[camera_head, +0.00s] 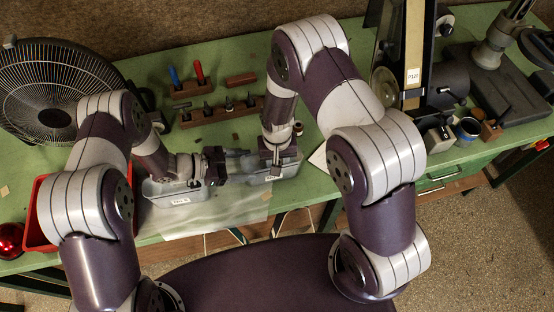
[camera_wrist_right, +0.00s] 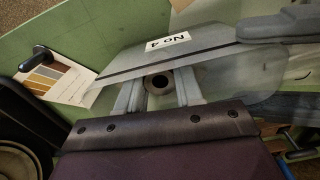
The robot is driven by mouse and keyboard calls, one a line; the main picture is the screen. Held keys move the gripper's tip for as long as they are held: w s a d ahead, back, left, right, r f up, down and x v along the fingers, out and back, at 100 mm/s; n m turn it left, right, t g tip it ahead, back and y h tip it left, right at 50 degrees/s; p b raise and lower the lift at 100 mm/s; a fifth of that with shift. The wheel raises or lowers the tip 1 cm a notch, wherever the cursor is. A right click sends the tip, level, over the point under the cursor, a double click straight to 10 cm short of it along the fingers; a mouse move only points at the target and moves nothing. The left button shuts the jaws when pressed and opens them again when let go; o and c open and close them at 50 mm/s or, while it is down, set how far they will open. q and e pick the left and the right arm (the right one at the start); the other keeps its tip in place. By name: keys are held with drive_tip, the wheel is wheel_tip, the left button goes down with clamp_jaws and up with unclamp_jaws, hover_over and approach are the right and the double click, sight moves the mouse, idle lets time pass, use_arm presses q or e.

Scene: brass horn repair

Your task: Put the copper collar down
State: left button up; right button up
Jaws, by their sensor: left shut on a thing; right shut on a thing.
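My right gripper (camera_wrist_right: 158,92) is shut on a small dark ring, the copper collar (camera_wrist_right: 148,85), whose round hole faces the right wrist camera. In the head view my right gripper (camera_head: 276,166) points down at the grey bin (camera_head: 291,168), labelled No 4 in the right wrist view (camera_wrist_right: 120,65). I cannot tell whether the collar touches the bin's floor. My left gripper (camera_head: 237,166) reaches in from the left at that bin's left end and seems shut on its wall. The collar is not discernible in the head view.
A second grey bin (camera_head: 160,196) stands left, under my left wrist. Wooden tool blocks (camera_head: 222,113) stand behind. A fan (camera_head: 55,90), red tray (camera_head: 38,215) and red ball (camera_head: 10,240) are left. A colour card (camera_wrist_right: 57,78) lies beside the No 4 bin. Machines crowd the right.

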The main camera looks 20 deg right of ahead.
drive_tip(key=shift+f, duration=0.2)
drive_tip(key=shift+f, duration=0.35)
drive_tip(key=o, duration=1.1)
use_arm(q)
drive_tip(key=o, duration=1.1)
use_arm(e)
wheel_tip(320, 180, up, 13)
drive_tip(key=shift+r, duration=0.1)
use_arm(q)
drive_tip(key=shift+a, duration=0.1)
